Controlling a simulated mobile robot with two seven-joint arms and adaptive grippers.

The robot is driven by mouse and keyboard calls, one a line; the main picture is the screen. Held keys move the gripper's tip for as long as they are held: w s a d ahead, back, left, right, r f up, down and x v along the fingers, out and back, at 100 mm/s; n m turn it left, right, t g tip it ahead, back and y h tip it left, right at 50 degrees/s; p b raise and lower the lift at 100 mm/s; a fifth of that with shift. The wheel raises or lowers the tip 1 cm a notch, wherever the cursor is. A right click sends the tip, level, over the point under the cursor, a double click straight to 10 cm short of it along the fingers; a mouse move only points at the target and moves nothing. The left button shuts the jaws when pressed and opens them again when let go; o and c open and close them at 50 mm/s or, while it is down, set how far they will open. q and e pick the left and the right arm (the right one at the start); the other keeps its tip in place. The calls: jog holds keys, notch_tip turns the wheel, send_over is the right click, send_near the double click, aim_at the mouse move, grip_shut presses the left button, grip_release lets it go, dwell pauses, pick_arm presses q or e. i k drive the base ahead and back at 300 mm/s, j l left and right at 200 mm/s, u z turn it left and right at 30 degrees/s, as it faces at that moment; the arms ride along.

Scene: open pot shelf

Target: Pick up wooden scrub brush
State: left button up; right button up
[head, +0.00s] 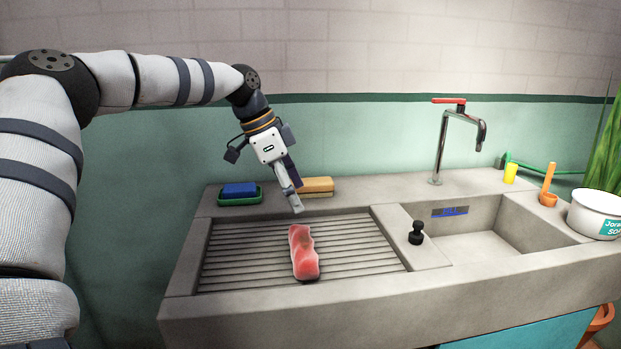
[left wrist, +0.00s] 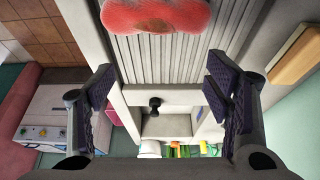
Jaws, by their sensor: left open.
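The wooden scrub brush (head: 318,186) is a tan, flat-topped block lying on the back ledge of the sink. It is behind the ribbed drainboard and just right of the green dish. In the left wrist view a tan block that looks like the brush (left wrist: 297,54) shows at the upper right, outside the fingers. My left gripper (head: 297,206) points down in front of the brush's left end, which it partly hides in the head view. The left wrist view shows the left gripper (left wrist: 160,88) open, with nothing between its fingers. My right gripper is out of view.
A red-pink lumpy object (head: 303,252) lies on the drainboard (head: 355,240). A blue sponge (head: 239,190) sits in a green dish (head: 256,199). A black stopper (head: 416,233) stands near the basin (head: 490,250). The tap (head: 440,150) rises behind; a white tub (head: 592,214) stands right.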

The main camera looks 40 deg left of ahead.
aim_at(316, 188)
jog(key=i+j, duration=0.3)
jog(key=j, duration=0.15)
jog(key=i+j, duration=0.35)
jog(key=j, duration=0.15)
